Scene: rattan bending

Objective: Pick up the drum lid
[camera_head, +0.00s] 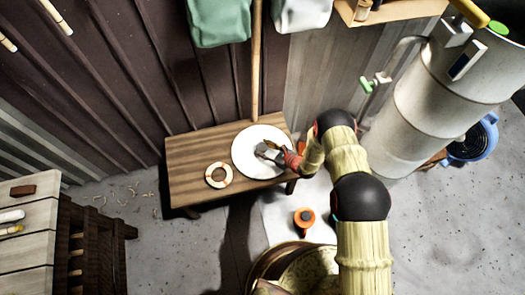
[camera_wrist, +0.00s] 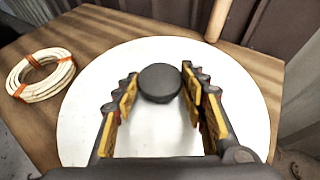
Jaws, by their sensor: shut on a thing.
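The drum lid (camera_head: 246,165) is a white round disc lying on the wooden bench in the head view. In the wrist view the lid (camera_wrist: 100,90) fills the middle, with a dark round knob (camera_wrist: 160,82) at its centre. My gripper (camera_head: 268,149) is over the lid in the head view. In the wrist view the yellow-padded fingers of my gripper (camera_wrist: 160,88) stand on both sides of the knob and are shut on it. The lid looks flat on or very close to the bench; I cannot tell if there is a gap.
A coil of rattan (camera_head: 218,175) with orange ties lies on the bench (camera_head: 190,153) left of the lid. A pole (camera_head: 256,60) leans on the wall behind. A large pale cylinder (camera_head: 430,100) stands at the right. An orange object (camera_head: 304,217) is on the floor in front.

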